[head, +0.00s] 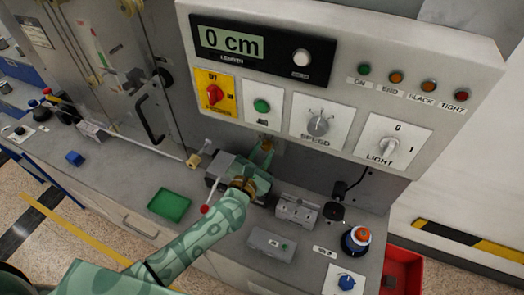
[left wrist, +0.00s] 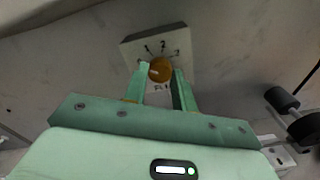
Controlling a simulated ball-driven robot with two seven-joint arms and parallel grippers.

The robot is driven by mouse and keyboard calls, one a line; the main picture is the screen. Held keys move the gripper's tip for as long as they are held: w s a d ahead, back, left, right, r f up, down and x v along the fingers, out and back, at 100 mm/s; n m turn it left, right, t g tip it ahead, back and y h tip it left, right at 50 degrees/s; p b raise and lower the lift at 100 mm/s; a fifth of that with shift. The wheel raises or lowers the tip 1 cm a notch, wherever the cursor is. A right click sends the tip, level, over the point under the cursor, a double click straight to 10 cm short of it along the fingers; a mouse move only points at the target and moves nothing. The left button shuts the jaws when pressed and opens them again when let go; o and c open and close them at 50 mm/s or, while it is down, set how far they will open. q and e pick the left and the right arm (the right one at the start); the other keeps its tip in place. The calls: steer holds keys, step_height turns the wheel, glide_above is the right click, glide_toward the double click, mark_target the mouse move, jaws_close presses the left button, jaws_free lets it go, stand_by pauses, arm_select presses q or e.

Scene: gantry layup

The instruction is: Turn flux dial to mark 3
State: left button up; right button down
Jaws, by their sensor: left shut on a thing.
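The flux dial (left wrist: 160,67) is a round orange-brown knob on a pale square plate (left wrist: 130,49) with printed marks around its top; 1 and 2 are readable, the one at the right is less clear. A pale line on the knob seems to point left, but it is too small to be sure. My left gripper (left wrist: 161,74) is shut on the knob, one finger on each side. In the head view my left gripper (head: 264,150) reaches the panel's lower edge, where hand and fingers hide most of the dial. My right gripper is not in view.
Above is the control panel (head: 350,75) with a 0 cm display (head: 230,42), a red-yellow switch (head: 214,95), a speed knob (head: 318,122) and a light switch (head: 388,148).

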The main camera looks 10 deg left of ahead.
arm_select(q)
steer(key=m+p, duration=0.2)
steer(key=m, duration=0.5)
steer(key=shift+p, duration=0.3)
steer(key=m+p, duration=0.2)
steer(key=m, duration=0.4)
steer(key=shift+m, duration=0.4)
steer(key=m+p, duration=0.1)
steer(key=m, duration=0.4)
steer(key=shift+s+f, duration=0.1)
steer(key=shift+m+p, duration=0.5)
steer(key=shift+m, duration=2)
steer(key=shift+f, duration=0.1)
steer(key=o, duration=1)
steer(key=s+a, duration=0.3)
steer(key=s, duration=1.3)
